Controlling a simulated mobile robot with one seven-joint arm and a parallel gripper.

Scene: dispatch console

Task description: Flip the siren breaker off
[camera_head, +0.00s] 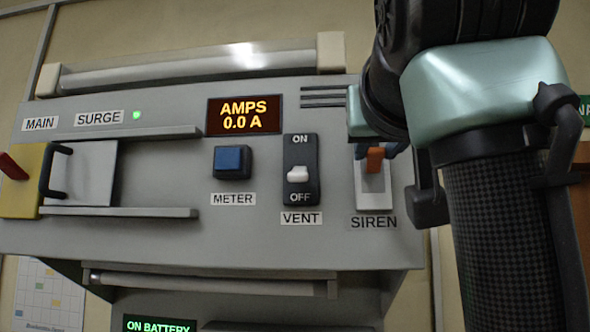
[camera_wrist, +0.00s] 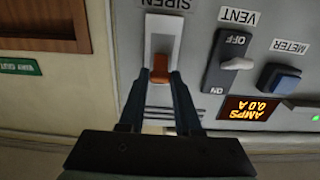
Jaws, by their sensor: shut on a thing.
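The siren breaker is an orange lever (camera_head: 375,163) on a white plate (camera_head: 375,199) above the SIREN label, at the right of the panel in the head view. The lever stands in the upper part of its plate, with bare white plate below it. My gripper (camera_head: 376,151) is at the lever, partly hidden behind my own arm. In the wrist view, which is upside down, the orange lever (camera_wrist: 160,68) sits between the two dark fingertips of my gripper (camera_wrist: 161,77). The fingers are closed on it from both sides.
The VENT switch (camera_head: 299,173) is left of the siren breaker, its white lever toward OFF. Farther left are the blue METER button (camera_head: 228,160) and the amps display (camera_head: 244,115) reading 0.0 A.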

